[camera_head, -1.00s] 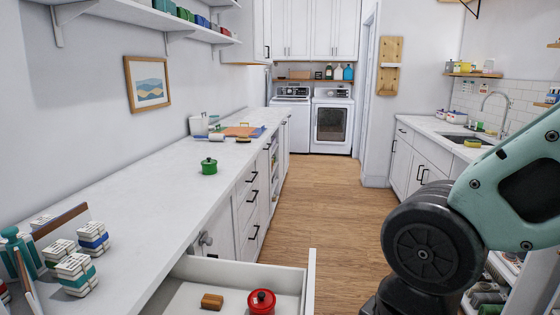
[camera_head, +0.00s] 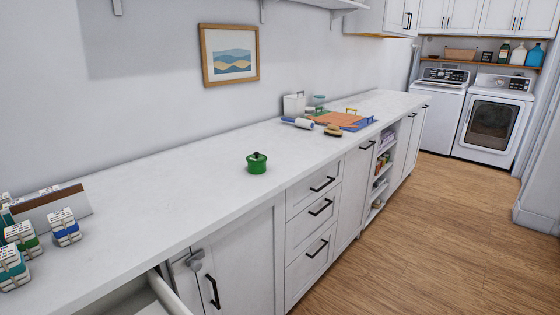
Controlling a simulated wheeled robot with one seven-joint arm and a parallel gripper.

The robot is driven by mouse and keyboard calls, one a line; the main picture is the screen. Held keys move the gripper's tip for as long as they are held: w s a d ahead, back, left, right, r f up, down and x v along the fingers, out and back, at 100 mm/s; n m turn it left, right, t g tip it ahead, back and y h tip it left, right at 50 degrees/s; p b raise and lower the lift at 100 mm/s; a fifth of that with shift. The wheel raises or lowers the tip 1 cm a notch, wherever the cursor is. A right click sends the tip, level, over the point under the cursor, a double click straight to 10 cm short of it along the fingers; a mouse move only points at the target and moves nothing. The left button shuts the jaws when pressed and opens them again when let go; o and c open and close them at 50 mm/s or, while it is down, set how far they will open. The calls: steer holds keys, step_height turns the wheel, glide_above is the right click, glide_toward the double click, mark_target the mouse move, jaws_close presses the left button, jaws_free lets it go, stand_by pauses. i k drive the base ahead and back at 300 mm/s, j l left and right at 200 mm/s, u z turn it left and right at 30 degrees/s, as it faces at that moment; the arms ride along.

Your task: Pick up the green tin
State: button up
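A small green tin (camera_head: 257,164) with a rounded body and a dark knob on its lid stands upright on the white counter (camera_head: 190,185). It is near the middle of the view, with clear counter around it. My gripper is not in view, and no part of my arm shows now.
Small banded stacks (camera_head: 64,228) and a brown-fronted holder (camera_head: 50,207) stand at the left. A lint roller (camera_head: 298,123), brush (camera_head: 333,131) and orange board (camera_head: 338,119) lie farther back. An open drawer (camera_head: 130,301) juts out at the lower left. Wood floor (camera_head: 400,230) is clear at right.

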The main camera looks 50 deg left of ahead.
mark_target(252, 169)
steer(key=i+u, duration=0.45)
steer(key=i+l+u, duration=0.15)
steer(key=i+u, duration=0.3)
steer(key=i+l+u, duration=0.25)
steer(key=u, duration=0.2)
steer(key=i+l+u, duration=0.2)
steer(key=u, duration=0.2)
steer(key=i+l+u, duration=0.15)
steer(key=u, duration=0.25)
steer(key=i+l+u, duration=0.15)
steer(key=l+u, duration=0.25)
steer(key=i+l+u, duration=0.1)
steer(key=l+u, duration=0.15)
steer(key=u, duration=0.15)
steer(key=l+u, duration=0.8)
steer(key=l, duration=0.1)
